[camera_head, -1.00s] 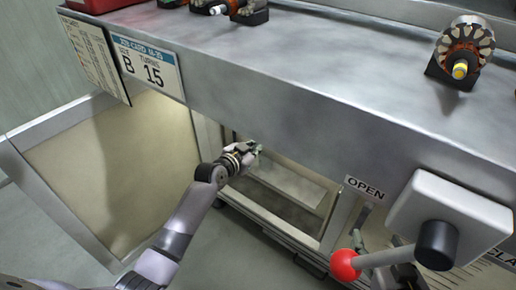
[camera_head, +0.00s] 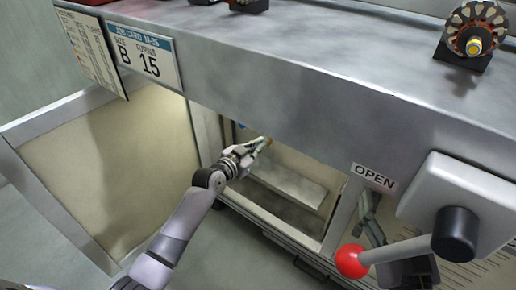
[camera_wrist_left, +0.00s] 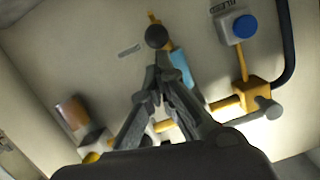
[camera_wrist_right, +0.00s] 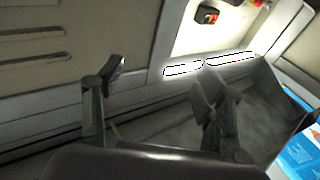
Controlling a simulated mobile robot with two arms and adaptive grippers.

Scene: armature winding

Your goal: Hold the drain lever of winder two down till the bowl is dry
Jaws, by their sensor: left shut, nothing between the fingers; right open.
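My left gripper (camera_head: 262,142) reaches into the open cabinet under the steel bench. In the left wrist view its fingers (camera_wrist_left: 157,78) are closed together and empty. Just beyond the tips is a dark round knob (camera_wrist_left: 156,37), by a yellow pipe with a light blue section (camera_wrist_left: 181,70); I cannot tell whether the fingers touch it. A brass-coloured valve (camera_wrist_left: 252,96) with a grey handle is to the right. Which part is the drain lever, and the bowl's state, I cannot tell. My right gripper (camera_wrist_right: 160,82) is open and empty, outside a lit opening.
A blue button (camera_wrist_left: 244,27) on a grey box is on the cabinet's back wall. A red-knobbed lever (camera_head: 352,261) sticks out at the right, near an OPEN label (camera_head: 373,177). The cabinet door (camera_head: 110,170) stands open at left. An armature (camera_head: 474,33) rests on the bench.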

